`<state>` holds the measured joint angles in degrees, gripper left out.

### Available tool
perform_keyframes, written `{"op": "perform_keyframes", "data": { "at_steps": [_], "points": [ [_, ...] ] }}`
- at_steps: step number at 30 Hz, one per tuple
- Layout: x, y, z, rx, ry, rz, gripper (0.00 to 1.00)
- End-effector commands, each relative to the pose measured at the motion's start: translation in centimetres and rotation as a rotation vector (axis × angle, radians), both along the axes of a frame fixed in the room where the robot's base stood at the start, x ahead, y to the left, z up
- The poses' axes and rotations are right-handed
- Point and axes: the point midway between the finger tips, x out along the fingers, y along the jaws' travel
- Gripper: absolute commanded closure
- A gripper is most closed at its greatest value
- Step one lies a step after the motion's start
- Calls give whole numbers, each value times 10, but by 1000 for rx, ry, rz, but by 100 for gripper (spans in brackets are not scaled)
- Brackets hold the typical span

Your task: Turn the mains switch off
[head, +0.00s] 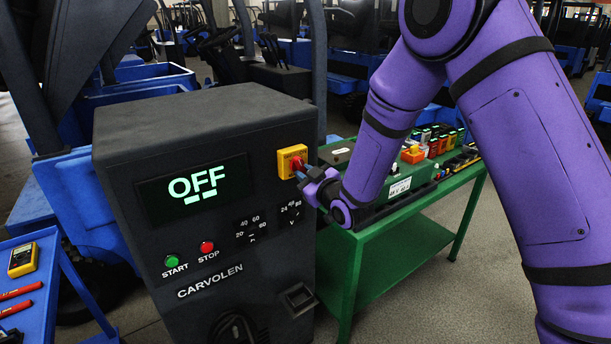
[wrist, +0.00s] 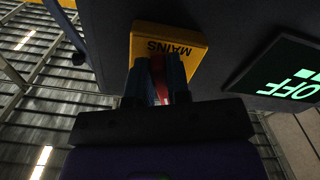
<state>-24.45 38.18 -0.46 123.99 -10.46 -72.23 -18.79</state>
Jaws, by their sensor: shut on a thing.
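The mains switch (head: 292,161) is a yellow block with a red handle on the upper right of the dark charger cabinet's front. In the wrist view its yellow plate (wrist: 188,42) reads MAINS upside down, and the red handle (wrist: 158,80) shows between my fingers. My gripper (head: 303,174) is shut on the red handle, with a blue finger on each side. The fingers hide most of the handle. The charger's display (head: 194,187) shows OFF in green letters, and it also shows in the wrist view (wrist: 290,80).
The cabinet (head: 205,112) also carries a green start button (head: 172,261), a red stop button (head: 207,247) and two dials. A green bench (head: 420,205) with several parts stands right of it, behind my arm. A blue tray with a yellow meter (head: 22,260) is at the left.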

Motion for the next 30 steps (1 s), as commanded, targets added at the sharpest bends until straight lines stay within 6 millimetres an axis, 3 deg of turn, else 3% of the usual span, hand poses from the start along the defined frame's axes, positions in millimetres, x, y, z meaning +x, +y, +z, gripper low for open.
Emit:
{"op": "perform_keyframes", "data": {
  "at_steps": [6,29,30],
  "points": [
    [5,1,5,-164,-121,4,100],
    [7,-3,8,-339,-239,1,100],
    [7,-3,8,-339,-239,1,78]
  ]
}}
